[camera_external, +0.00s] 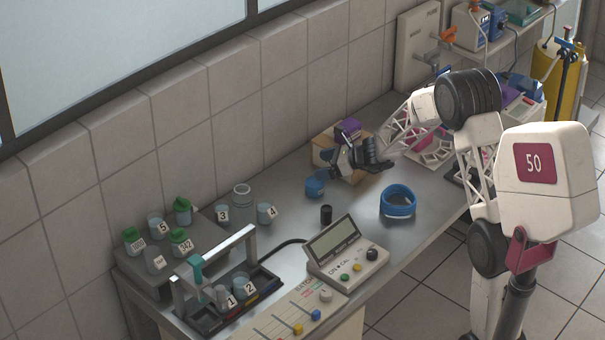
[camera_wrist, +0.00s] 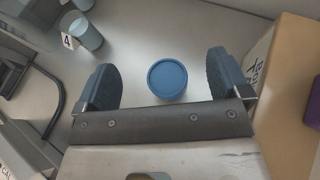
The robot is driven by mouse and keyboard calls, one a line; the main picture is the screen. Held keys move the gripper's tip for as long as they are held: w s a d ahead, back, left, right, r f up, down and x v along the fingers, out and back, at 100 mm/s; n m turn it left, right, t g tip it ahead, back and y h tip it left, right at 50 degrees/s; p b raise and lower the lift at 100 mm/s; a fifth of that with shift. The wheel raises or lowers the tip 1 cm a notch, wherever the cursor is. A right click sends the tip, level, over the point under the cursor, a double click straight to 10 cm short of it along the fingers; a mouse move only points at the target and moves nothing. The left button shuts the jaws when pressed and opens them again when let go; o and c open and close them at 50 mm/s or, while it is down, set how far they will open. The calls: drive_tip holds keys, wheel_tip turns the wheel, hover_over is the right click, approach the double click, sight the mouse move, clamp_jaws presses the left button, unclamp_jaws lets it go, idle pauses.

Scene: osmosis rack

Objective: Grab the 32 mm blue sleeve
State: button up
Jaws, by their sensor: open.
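A small blue round piece (camera_external: 315,187) stands on the bench left of my gripper (camera_external: 347,165) in the external view. In the wrist view the blue piece (camera_wrist: 167,78) shows from above as a disc with a raised rim, between the two dark fingers of my gripper (camera_wrist: 164,72). The fingers are wide apart, with a gap on both sides of the piece, and hold nothing. A larger blue ring (camera_external: 398,201) lies on the bench to the right. No size marking is readable on either blue thing.
A cardboard box (camera_wrist: 286,95) stands close beside the right finger; in the external view the box (camera_external: 324,150) is behind my gripper. A black cylinder (camera_external: 326,215) stands nearer the front. Cup 4 (camera_wrist: 86,34) and other labelled containers are to the left.

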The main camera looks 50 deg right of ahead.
sight(321, 183)
drive_tip(key=shift+f, duration=0.1)
drive_tip(key=shift+f, duration=1.65)
drive_tip(key=shift+f, duration=0.95)
drive_tip(key=shift+w+a+f, duration=0.2)
drive_tip(key=shift+w+f, duration=0.1)
drive_tip(key=shift+f, duration=0.25)
drive_tip(key=shift+w+a+f, duration=0.2)
drive_tip(key=shift+w+f, duration=0.05)
drive_tip(key=shift+f, duration=0.3)
drive_tip(key=shift+x, duration=0.75)
drive_tip(key=shift+c, duration=0.3)
drive_tip(key=c, duration=0.9)
drive_tip(key=shift+r, duration=0.15)
drive_tip(key=shift+c, duration=0.2)
